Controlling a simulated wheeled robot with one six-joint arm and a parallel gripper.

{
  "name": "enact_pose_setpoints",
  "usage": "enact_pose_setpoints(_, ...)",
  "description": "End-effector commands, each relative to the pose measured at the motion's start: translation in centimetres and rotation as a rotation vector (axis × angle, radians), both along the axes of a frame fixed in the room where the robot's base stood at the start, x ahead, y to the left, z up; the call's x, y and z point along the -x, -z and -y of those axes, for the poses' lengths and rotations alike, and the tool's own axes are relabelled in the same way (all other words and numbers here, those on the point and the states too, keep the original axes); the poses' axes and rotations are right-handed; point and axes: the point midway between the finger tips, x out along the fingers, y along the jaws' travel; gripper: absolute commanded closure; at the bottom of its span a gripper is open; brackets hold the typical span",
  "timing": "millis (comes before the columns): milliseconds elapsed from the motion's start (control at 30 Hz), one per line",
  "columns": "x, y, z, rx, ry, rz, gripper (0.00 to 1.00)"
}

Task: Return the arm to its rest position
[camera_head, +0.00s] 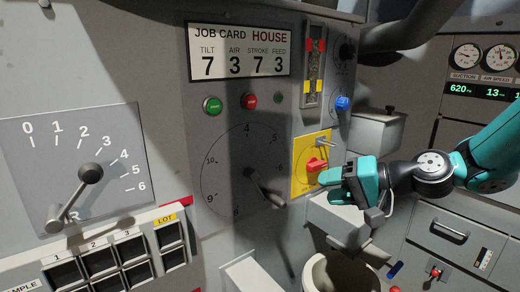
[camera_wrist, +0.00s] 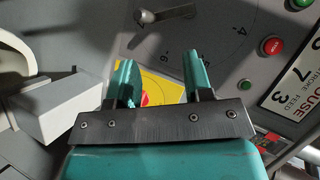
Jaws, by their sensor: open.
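My gripper (camera_head: 328,186) is teal and reaches in from the right in the head view, just in front of the panel by the yellow plate (camera_head: 299,178) with a red rotary switch (camera_head: 316,164). In the wrist view the two fingers of my gripper (camera_wrist: 160,70) stand apart with nothing between them. Behind them the yellow plate (camera_wrist: 165,86) shows, with its red switch partly hidden. The fingers look close to the switch in the head view. I cannot tell whether they touch it.
A dial with a black lever (camera_head: 264,187) is left of my gripper. Green (camera_head: 212,105) and red (camera_head: 249,101) buttons sit under the job card (camera_head: 238,50). A round pale container (camera_head: 340,273) stands below. A sample rack (camera_head: 110,258) and large lever (camera_head: 90,174) are at left.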

Motion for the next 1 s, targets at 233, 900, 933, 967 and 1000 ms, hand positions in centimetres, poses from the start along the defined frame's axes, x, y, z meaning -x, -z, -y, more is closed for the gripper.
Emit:
enact_pose_setpoints(233, 15.1, -4.8, -4.9, 0.499, -0.429, 0.021, 0.54)
enact_pose_setpoints(900, 26.6, -5.8, -1.2, 0.855, -0.682, -0.012, 0.54)
enact_pose_setpoints(933, 26.6, -5.8, -1.2, 0.855, -0.681, -0.011, 0.54)
enact_pose_setpoints(967, 26.6, -5.8, -1.2, 0.855, -0.681, -0.011, 0.54)
enact_pose_setpoints(1000, 26.6, -5.8, -1.2, 0.854, -0.681, -0.012, 0.54)
